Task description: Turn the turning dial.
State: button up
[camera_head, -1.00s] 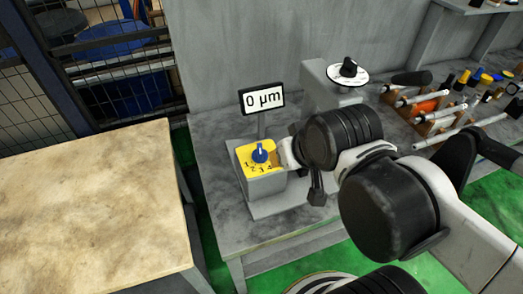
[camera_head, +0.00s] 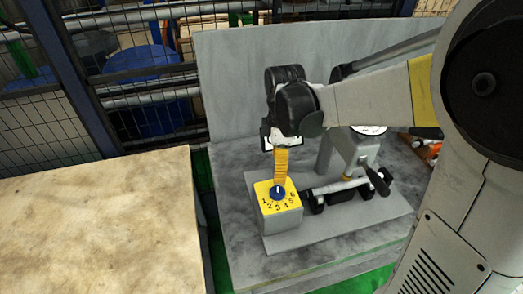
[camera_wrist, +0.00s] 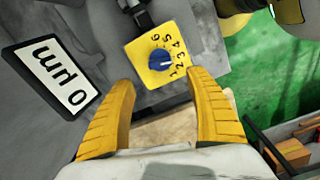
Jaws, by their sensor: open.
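The turning dial is a blue knob (camera_head: 277,192) on a yellow plate (camera_head: 264,188) numbered 1 to 6, on top of a small grey box (camera_head: 283,219). In the wrist view the knob (camera_wrist: 160,60) shows whole, beyond and between the fingertips. Its white mark seems to point toward the 1. My gripper (camera_head: 280,182) points down just above the dial in the head view. Its two orange fingers (camera_wrist: 161,80) are spread apart with nothing between them. Contact with the knob cannot be told from the head view.
A grey machine with a white disc (camera_head: 369,130) and a horizontal bar (camera_head: 340,186) stands right of the box. A bare worktable (camera_head: 95,225) is at left. Fencing (camera_head: 45,125) stands behind.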

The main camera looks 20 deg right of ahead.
aim_at(277, 186)
notch_tip(277, 186, down, 11)
jog(key=b, duration=0.3)
jog(key=shift+b, duration=0.3)
jog(key=c, duration=1.2)
